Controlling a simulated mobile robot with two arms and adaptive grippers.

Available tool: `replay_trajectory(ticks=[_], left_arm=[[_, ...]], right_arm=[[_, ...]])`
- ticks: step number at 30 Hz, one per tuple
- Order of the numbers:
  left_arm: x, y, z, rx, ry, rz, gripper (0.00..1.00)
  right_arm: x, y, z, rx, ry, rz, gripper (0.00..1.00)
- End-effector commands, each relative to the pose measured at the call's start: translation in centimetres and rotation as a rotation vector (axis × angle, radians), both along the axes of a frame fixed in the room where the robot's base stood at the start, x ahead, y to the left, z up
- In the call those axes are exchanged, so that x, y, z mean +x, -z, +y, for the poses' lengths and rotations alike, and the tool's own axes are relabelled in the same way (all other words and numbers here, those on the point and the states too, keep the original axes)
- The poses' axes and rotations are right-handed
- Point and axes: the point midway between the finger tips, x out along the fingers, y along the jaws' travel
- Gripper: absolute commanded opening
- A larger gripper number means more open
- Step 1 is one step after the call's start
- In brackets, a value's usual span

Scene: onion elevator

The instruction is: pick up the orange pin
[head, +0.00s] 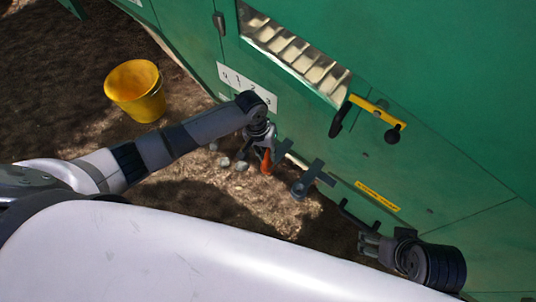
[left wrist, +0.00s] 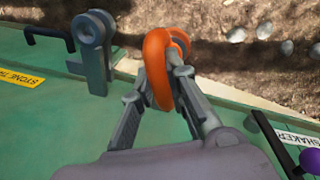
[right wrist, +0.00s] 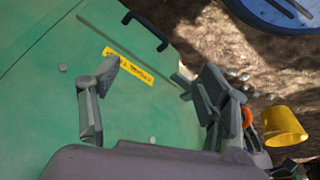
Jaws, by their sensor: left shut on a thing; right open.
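The orange pin (head: 266,161) is a curved orange piece, seen from close up in the left wrist view (left wrist: 157,65). My left gripper (head: 262,150) is shut on it, with the two fingers (left wrist: 160,88) on either side of the pin. The pin's far end is at a grey round part, and I cannot tell whether it is still in it. My right gripper (right wrist: 155,85) is open and empty, facing the green machine's side; it also shows in the head view (head: 366,243). In the right wrist view a small piece of the orange pin (right wrist: 247,117) shows behind a finger.
The green machine (head: 440,60) fills the right side, with a grey bracket (head: 312,180), a yellow-black handle (head: 378,110) and a yellow label (head: 377,196). A yellow bucket (head: 136,92) stands on the soil. Several stones (head: 241,166) lie near my left gripper.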

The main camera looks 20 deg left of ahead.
Motion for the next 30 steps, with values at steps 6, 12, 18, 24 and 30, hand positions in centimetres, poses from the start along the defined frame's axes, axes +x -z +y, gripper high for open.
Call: replay_trajectory(ticks=[6,12,18,24,30], left_arm=[[0.1,-3.4,0.0,-0.002,0.0,-0.003,0.0],[0.1,-5.9,0.0,-0.001,0.0,-0.002,0.0],[0.1,-7.8,0.0,-0.002,0.0,-0.003,0.0],[0.1,-9.0,0.0,-0.001,0.0,-0.001,0.0],[0.1,-9.4,0.0,-0.001,0.0,-0.001,0.0]], right_arm=[[0.1,-1.6,0.0,0.001,0.0,-0.004,0.7],[1.0,0.7,0.2,0.001,0.0,0.01,0.7],[1.4,3.2,0.3,0.001,-0.002,0.023,0.7],[1.6,4.9,0.4,-0.001,-0.004,0.032,0.7],[1.6,5.7,0.4,0.0,-0.005,0.036,0.7]])
